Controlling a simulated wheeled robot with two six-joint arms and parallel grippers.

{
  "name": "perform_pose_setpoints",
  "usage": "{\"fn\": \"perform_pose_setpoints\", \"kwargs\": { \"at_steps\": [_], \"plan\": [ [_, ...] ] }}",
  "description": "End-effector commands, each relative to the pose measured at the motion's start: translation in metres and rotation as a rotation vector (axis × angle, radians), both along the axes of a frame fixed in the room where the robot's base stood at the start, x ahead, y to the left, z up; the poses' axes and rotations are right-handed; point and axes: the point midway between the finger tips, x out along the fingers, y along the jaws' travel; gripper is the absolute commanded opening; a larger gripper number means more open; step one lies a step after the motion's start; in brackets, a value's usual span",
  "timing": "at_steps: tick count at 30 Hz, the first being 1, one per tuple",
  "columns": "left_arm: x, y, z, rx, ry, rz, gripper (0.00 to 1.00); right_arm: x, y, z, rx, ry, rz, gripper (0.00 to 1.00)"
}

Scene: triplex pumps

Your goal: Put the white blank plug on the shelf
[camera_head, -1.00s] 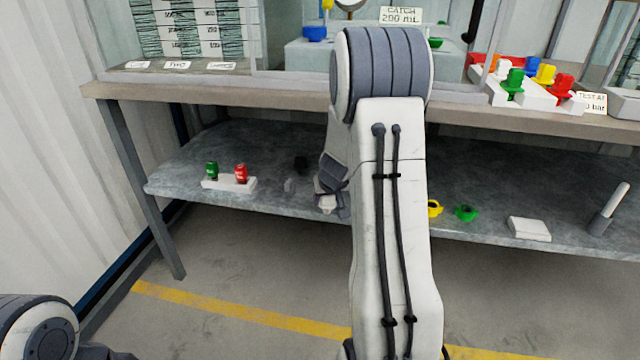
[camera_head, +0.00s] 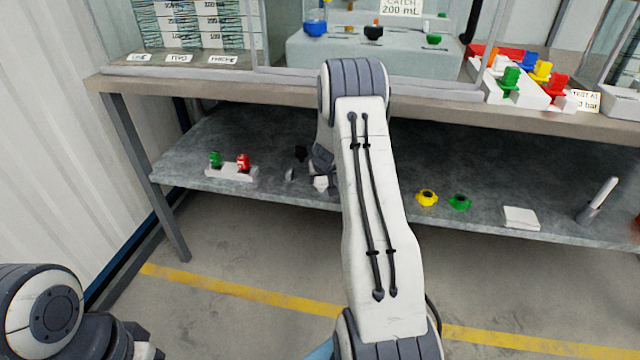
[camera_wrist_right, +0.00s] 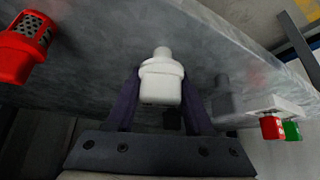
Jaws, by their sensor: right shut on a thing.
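The white blank plug (camera_wrist_right: 162,82) is between the two dark fingers of my right gripper (camera_wrist_right: 160,92) in the right wrist view. The gripper is shut on it. In the head view my right gripper (camera_head: 321,168) is by the front edge of the grey shelf (camera_head: 262,145) under the bench, with the white plug at its tip. I cannot tell whether the plug touches the shelf. My arm hides part of the shelf. Only a part of my left gripper (camera_head: 142,342) shows at the bottom left, and its jaws are unclear.
A white holder with a green can (camera_head: 215,159) and a red can (camera_head: 243,162) stands left on the shelf. A small grey piece (camera_wrist_right: 222,97) is near the plug. Yellow (camera_head: 427,197) and green (camera_head: 459,202) parts lie right of my arm. A red mesh part (camera_wrist_right: 24,45) shows close by.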

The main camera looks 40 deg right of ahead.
Motion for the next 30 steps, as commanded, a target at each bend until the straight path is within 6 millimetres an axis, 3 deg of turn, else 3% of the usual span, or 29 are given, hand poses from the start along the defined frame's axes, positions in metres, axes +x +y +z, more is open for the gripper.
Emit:
{"fn": "perform_pose_setpoints", "kwargs": {
  "at_steps": [10, 11, 12, 23, 30],
  "plan": [
    [0.0, 0.0, -0.004, -0.001, -0.001, 0.0, 0.86, 0.0, 0.0, -0.003, 0.0, -0.001, 0.0, 0.0],
    [0.0, 0.0, -0.002, -0.001, -0.001, 0.0, 0.86, 0.0, 0.0, -0.001, 0.0, -0.001, 0.0, 0.64],
    [0.0, 0.0, -0.002, -0.001, -0.001, 0.0, 0.86, 0.0, 0.0, -0.001, 0.0, -0.001, 0.0, 0.79],
    [0.0, 0.0, 0.001, -0.001, -0.001, 0.0, 0.86, 0.0, 0.0, 0.001, 0.0, -0.001, 0.0, 0.81],
    [0.0, 0.0, 0.005, -0.001, -0.001, 0.0, 0.86, -0.015, 0.007, 0.031, -0.002, -0.003, -0.001, 0.81]
  ]
}}
